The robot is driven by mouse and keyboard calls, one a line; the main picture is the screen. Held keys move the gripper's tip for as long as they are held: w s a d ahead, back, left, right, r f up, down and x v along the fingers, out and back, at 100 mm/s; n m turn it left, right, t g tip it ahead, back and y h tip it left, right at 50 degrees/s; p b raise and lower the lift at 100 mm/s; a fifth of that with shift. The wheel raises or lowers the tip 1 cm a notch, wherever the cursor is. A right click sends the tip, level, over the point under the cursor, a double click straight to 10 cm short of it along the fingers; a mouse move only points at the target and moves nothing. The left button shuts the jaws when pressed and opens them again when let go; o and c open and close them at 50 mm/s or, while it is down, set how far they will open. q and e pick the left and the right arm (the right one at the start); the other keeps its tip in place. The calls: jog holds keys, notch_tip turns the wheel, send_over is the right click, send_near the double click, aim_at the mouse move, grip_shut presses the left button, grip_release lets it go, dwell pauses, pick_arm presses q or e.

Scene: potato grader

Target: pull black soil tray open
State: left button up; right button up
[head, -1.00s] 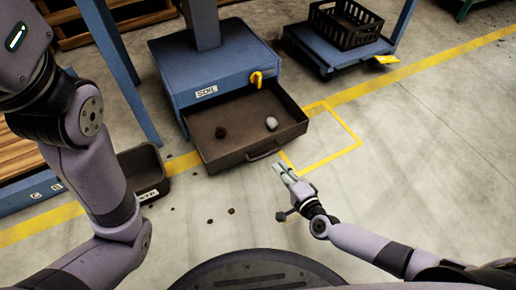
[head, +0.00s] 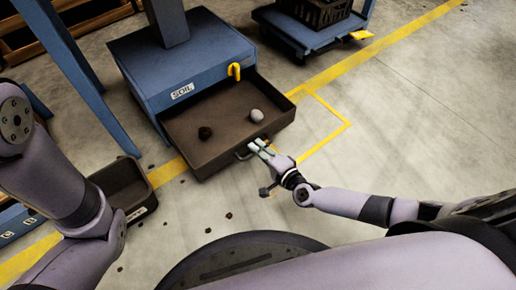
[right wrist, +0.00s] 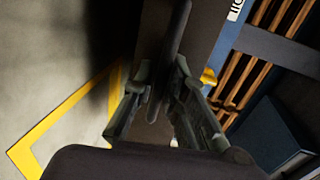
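The black soil tray (head: 182,136) sticks well out from the blue cabinet labelled SOIL (head: 180,68). A dark clod (head: 205,133) and a pale grey stone (head: 257,115) lie in it. Its front handle (head: 243,154) is partly hidden by my right gripper (head: 259,147). In the right wrist view, the right gripper's fingers (right wrist: 160,105) are apart, with a dark bar, apparently the handle (right wrist: 176,45), between them. I cannot tell whether they touch it. My left arm is at the left; its gripper is out of view.
A yellow knob (head: 234,71) is on the cabinet's front. A black bin (head: 124,187) stands on the floor left of the tray. A blue cart (head: 312,35) is behind right. Small clods dot the floor; the floor on the right is clear.

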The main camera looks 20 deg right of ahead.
grip_shut()
dwell(0.3)
jog(key=shift+s, duration=0.1)
